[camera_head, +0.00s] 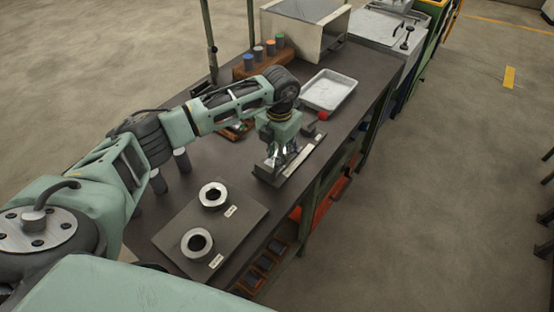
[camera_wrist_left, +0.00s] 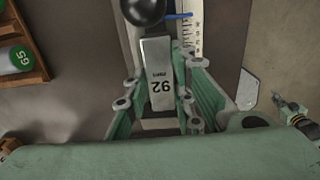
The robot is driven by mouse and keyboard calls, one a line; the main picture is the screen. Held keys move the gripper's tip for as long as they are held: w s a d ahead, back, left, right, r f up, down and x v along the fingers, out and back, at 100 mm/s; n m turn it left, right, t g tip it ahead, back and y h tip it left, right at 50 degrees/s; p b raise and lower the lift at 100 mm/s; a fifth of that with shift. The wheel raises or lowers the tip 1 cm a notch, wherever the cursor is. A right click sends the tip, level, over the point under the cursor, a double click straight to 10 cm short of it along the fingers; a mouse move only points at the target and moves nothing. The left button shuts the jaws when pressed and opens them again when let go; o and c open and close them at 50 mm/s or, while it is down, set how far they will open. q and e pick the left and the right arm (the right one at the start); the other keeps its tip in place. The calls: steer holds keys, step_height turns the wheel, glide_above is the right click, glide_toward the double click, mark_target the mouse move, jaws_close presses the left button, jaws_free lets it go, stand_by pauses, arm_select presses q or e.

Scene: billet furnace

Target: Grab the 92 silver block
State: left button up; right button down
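The 92 silver block (camera_wrist_left: 158,77) shows in the left wrist view as a narrow silver bar marked "92 mm", upside down in that picture. My left gripper (camera_wrist_left: 160,98) is over it, with one finger on each side and the fingers apart. Slim gaps seem to show between block and fingers. In the head view my left gripper (camera_head: 277,160) points down at the grey fixture (camera_head: 296,165) near the table's right edge, and the block is mostly hidden there. A small gripper-like part at the right of the wrist view looks like my right gripper (camera_wrist_left: 290,112), too small to read.
A dark plate (camera_head: 222,228) with two silver rings lies in front on the table. A wooden rack (camera_head: 263,62) of coloured-top cylinders, a metal tray (camera_head: 328,91) and a red ball (camera_head: 323,115) are farther back. A marked ruler (camera_wrist_left: 196,35) lies beside the block.

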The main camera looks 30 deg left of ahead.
arm_select(q)
jaws_close()
steer(key=shift+w+r, duration=0.1)
steer(key=shift+r, duration=0.05)
